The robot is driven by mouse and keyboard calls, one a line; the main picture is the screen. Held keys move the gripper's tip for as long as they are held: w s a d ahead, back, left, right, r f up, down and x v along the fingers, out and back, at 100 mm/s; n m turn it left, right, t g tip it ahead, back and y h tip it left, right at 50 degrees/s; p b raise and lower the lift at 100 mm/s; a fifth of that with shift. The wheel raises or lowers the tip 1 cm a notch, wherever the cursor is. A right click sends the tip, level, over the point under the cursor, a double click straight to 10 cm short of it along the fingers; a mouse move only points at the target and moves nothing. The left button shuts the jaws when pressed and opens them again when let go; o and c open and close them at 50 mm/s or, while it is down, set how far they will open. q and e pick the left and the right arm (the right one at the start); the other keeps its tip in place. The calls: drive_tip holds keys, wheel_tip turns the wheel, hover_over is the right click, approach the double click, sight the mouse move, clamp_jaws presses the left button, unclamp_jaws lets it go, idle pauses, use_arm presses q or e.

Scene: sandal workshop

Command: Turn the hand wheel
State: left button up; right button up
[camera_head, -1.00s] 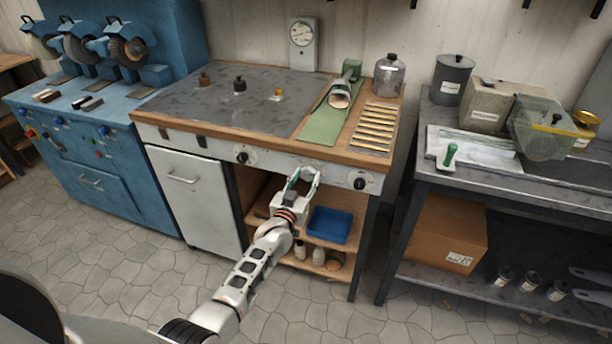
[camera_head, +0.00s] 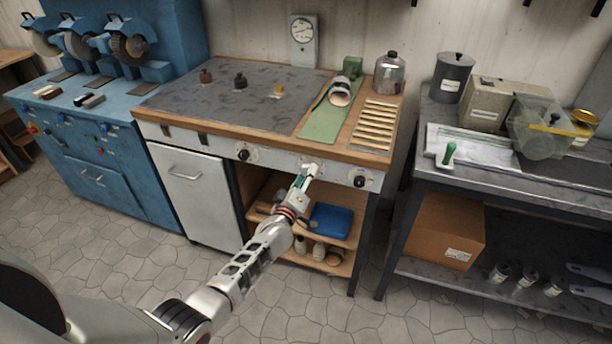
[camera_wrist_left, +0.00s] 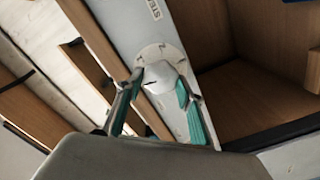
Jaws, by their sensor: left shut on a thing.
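My left gripper (camera_head: 308,172) is at the front panel of the workbench (camera_head: 330,174), between two black knobs. In the left wrist view its two green-padded fingers (camera_wrist_left: 160,90) stand on either side of a pale, rounded hand wheel (camera_wrist_left: 163,75) and are shut on it. The wheel sits on a round plate on the grey panel, beside lettering that begins "STE". In the head view the gripper hides the wheel. My right gripper is not in view.
A black knob (camera_head: 243,155) is left of the gripper and another black knob (camera_head: 359,182) is right of it. Below, an open shelf holds a blue tray (camera_head: 332,222). A dark metal table (camera_head: 510,175) stands to the right. The floor in front is clear.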

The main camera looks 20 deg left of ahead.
use_arm(q)
drive_tip(key=shift+f+n, duration=0.1)
drive_tip(key=shift+n, duration=0.7)
drive_tip(key=o, duration=1.1)
drive_tip(key=shift+a, duration=0.1)
drive_tip(key=shift+c, duration=0.2)
drive_tip(key=s, duration=1.2)
drive_tip(key=shift+a, duration=0.15)
